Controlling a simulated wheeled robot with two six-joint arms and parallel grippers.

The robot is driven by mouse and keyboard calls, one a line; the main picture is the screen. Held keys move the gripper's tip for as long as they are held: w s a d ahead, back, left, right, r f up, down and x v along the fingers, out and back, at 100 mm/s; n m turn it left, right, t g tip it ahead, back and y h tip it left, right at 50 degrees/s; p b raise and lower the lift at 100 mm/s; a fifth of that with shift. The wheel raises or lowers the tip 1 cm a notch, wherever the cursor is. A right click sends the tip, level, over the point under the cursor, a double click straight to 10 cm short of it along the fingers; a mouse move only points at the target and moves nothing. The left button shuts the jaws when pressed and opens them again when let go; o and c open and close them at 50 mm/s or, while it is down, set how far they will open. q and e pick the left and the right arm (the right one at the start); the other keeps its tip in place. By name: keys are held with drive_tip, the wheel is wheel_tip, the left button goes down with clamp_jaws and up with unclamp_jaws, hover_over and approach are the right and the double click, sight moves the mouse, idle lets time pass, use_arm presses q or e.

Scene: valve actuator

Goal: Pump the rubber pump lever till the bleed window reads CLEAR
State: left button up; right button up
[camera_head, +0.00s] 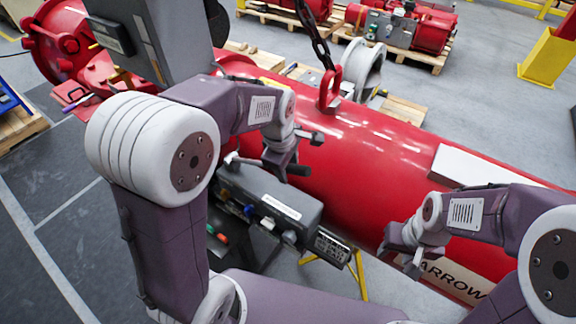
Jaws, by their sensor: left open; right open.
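A grey hand-pump block (265,205) with a white label strip and small coloured fittings sits in front of the large red cylinder. A metal rod with a black end, apparently the rubber pump lever (298,170), shows above the block, partly hidden by my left gripper. My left gripper (300,150) is open, right at this lever; I cannot tell whether it touches it. A small dark plate (331,247) with white print is at the block's right end; its text is unreadable. I cannot make out the bleed window. My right gripper (402,258) is open and empty beside the cylinder's lower front.
The red cylinder (375,150) runs diagonally behind the pump block. A chain (312,32) hangs to a red lifting eye (330,88) on top. A yellow stand (357,275) is below. Pallets with red actuators (410,25) stand behind.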

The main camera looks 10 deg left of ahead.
use_arm(q)
drive_tip(key=shift+f, duration=0.15)
drive_tip(key=shift+s, duration=0.35)
drive_tip(key=c, duration=0.4)
clamp_jaws()
idle(0.6)
